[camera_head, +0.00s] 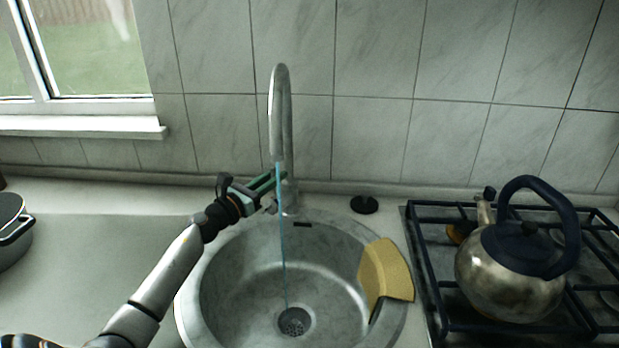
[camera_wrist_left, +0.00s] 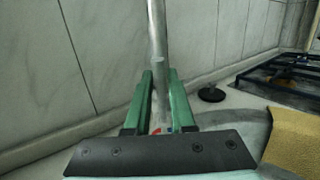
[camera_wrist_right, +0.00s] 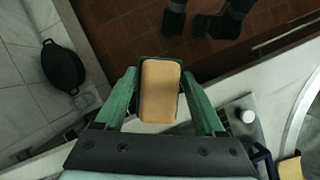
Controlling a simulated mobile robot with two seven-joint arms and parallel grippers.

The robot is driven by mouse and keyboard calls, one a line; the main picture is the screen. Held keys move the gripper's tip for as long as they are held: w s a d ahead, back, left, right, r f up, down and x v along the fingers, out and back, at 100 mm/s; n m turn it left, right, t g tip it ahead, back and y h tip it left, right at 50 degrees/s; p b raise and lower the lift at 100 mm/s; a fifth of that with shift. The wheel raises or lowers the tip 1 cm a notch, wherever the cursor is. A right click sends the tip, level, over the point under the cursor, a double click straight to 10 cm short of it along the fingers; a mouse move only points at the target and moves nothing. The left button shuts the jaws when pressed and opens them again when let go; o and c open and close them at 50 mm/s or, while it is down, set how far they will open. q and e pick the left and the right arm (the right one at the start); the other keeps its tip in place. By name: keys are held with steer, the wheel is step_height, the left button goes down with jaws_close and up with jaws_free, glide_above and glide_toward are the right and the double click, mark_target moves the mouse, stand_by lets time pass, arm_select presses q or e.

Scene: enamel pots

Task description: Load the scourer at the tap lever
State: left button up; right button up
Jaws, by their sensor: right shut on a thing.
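The steel tap (camera_head: 281,120) stands behind the round sink, with a thin blue stream of water (camera_head: 281,230) running down to the drain. My left gripper (camera_head: 268,183) is at the tap's base. In the left wrist view its green fingers (camera_wrist_left: 160,85) are apart, either side of the tap column (camera_wrist_left: 157,50). The tap lever (camera_wrist_left: 160,129), with a red and blue mark, shows low between them; contact is unclear. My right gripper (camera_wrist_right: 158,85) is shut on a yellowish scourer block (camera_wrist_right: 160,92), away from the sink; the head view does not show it.
A yellow cloth (camera_head: 384,272) hangs over the right rim of the sink (camera_head: 215,300). A kettle (camera_head: 508,275) stands on the black hob (camera_head: 425,290). A black plug (camera_head: 364,204) lies behind the sink. A pot (camera_head: 12,232) is far left; the left worktop (camera_head: 100,250) is clear.

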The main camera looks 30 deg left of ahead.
arm_select(q)
steer(key=shift+o, duration=1.4)
steer(key=s+a+f+b, duration=0.1)
steer(key=s, duration=1.1)
steer(key=shift+f, duration=0.15)
